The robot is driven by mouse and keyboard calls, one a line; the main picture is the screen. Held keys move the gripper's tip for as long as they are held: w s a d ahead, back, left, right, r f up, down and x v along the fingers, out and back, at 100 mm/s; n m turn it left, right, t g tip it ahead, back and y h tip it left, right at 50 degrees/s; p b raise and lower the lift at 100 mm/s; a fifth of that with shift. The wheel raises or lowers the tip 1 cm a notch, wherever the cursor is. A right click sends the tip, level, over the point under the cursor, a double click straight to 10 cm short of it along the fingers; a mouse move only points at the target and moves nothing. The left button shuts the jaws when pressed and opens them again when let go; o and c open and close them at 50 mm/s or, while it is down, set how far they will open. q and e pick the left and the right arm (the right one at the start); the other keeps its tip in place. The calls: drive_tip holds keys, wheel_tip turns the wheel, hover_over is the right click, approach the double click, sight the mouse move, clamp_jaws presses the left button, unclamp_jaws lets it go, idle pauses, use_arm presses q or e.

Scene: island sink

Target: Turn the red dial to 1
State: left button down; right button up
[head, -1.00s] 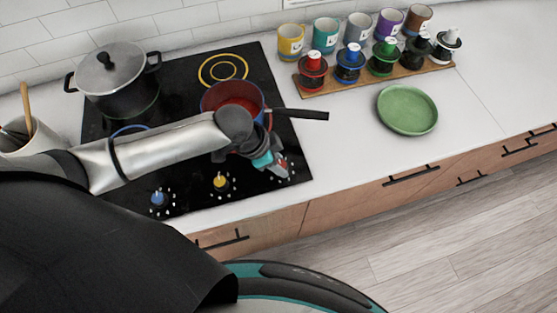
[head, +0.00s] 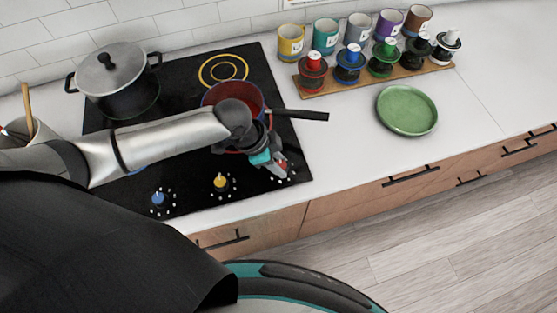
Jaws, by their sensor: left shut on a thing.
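The red dial (head: 283,166) sits at the right end of the front row on the black stovetop (head: 190,178). My left gripper (head: 279,170) reaches down over it, and its jaws are shut on the dial. The gripper hides most of the dial, so I cannot tell which number it points to. The yellow dial (head: 220,181) and the blue dial (head: 158,199) stand to the left in the same row. My right gripper does not show.
A red pan (head: 214,95) with a black handle (head: 301,115) sits just behind my left gripper. A dark lidded pot (head: 118,80) stands at the back left. A green plate (head: 407,110), colored mugs and spools on a wooden board (head: 320,89) are to the right.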

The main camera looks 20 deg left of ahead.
use_arm(q)
drive_tip(key=shift+w+m+g, duration=0.15)
drive_tip(key=shift+m+g, duration=0.35)
drive_tip(key=shift+m, duration=0.7)
drive_tip(key=shift+m+g+b, duration=0.7)
drive_tip(key=shift+m+b, duration=0.05)
drive_tip(key=shift+m, duration=1.05)
drive_tip(key=shift+c, duration=2.2)
unclamp_jaws()
drive_tip(key=shift+r, duration=0.1)
drive_tip(key=v, duration=1.5)
drive_tip(key=shift+a, duration=0.2)
